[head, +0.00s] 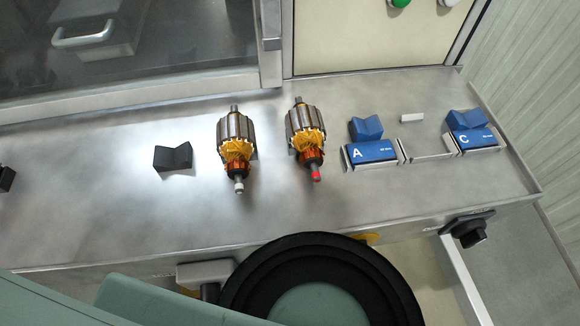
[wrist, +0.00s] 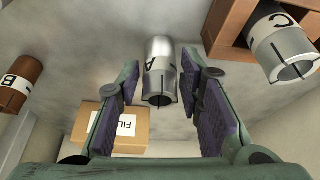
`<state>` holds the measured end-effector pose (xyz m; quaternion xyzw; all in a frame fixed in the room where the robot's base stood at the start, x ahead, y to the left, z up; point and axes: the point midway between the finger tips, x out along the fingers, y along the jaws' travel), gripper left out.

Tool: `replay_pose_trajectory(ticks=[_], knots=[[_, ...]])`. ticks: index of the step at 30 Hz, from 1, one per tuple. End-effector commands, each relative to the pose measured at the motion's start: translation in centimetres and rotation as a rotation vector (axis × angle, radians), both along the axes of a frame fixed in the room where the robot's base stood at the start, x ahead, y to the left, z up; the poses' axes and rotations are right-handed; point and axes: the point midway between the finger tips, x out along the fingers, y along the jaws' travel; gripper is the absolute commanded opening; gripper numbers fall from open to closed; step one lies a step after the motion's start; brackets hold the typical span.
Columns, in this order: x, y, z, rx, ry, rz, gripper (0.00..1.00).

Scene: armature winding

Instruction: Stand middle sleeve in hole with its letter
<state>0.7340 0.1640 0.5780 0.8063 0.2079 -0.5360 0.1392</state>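In the wrist view, a silver sleeve marked A (wrist: 161,72) is the middle one of three sleeves. Its slotted open end faces the camera. My gripper (wrist: 160,66) is open, with one finger on each side of this sleeve. Gaps show between the fingers and the sleeve. A silver sleeve marked C (wrist: 283,48) is at the upper right, by a brown wooden holder (wrist: 224,22). No empty lettered hole is clearly visible. The head view shows neither sleeves nor gripper fingers.
A cardboard box (wrist: 127,138) with a white label lies behind the left finger. In the head view, two armatures (head: 237,140) (head: 304,135), a black V-block (head: 173,158) and blue blocks marked A (head: 372,153) and C (head: 474,139) sit on a metal bench (head: 90,190).

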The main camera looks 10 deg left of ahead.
Motion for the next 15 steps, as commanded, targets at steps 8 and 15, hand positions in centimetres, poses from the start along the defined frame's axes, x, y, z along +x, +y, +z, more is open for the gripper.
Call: replay_pose_trajectory(ticks=[8, 15], knots=[[-5.8, -3.0, -0.7, 0.004, 0.003, -0.003, 0.34], [-9.4, -5.1, -0.5, 0.001, 0.003, -0.003, 0.34]])
